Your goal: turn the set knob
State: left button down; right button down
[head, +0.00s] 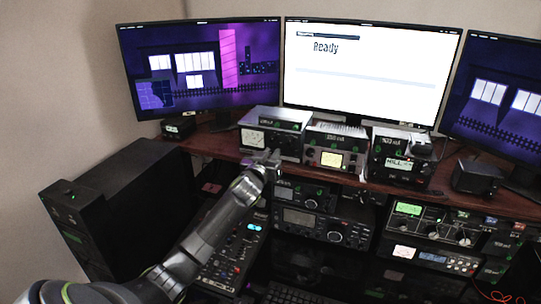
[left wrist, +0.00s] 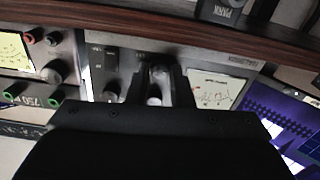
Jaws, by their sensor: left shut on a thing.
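My left gripper (head: 268,157) reaches up from the lower left to the front of a grey tuner box (head: 275,118) on the desk, below the left and middle screens. In the left wrist view, its two dark fingers (left wrist: 158,90) are shut on a small knob (left wrist: 156,76) on the tuner's front panel. The fingers hide most of the knob, and its label cannot be read. A white meter (left wrist: 213,90) lies beside the fingers on the same panel. Another dark knob (left wrist: 112,88) sits on the other side. My right gripper is not in view.
Radios (head: 312,222) fill the shelf below. A black computer case (head: 120,200) stands at the left.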

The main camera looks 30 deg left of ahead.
pick_arm(q)
jog(key=shift+d+m+p, duration=0.1)
jog(key=shift+m+p, duration=1.05)
jog(key=shift+m, duration=2.65)
jog(key=c, duration=1.3)
grip_release()
jog(key=shift+b+v, duration=2)
jog(key=shift+v, duration=6.7)
